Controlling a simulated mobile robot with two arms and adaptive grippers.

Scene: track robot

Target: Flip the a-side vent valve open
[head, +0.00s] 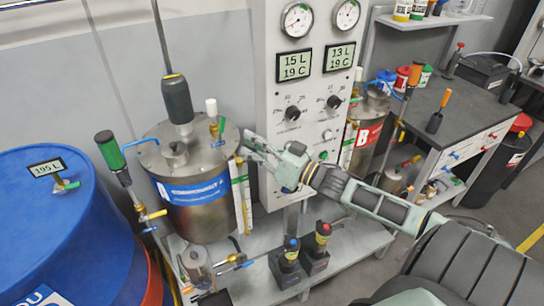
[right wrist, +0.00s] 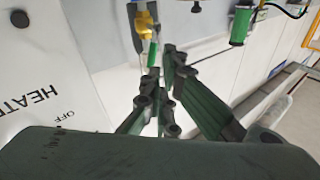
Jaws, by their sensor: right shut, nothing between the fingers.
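The A-side tank (head: 202,212) is a steel drum with a blue label, left of the control panel. On its lid a small fitting with green, blue and brass parts (head: 217,128) stands below a white cap; it looks like the vent valve, but its lever position is too small to tell. My right gripper (head: 246,145) reaches in from the right, at the tank's right upper edge, beside this fitting and apart from it. In the right wrist view its fingers (right wrist: 166,68) are shut and empty, with a brass fitting (right wrist: 143,22) just beyond them. My left gripper is out of view.
The control panel (head: 285,120) with gauges and knobs stands close behind my right gripper. A dark cylinder (head: 177,100) rises from the tank lid. A blue drum (head: 50,225) stands left. The red-labelled B tank (head: 368,135) and a dark-topped bench (head: 450,120) are right.

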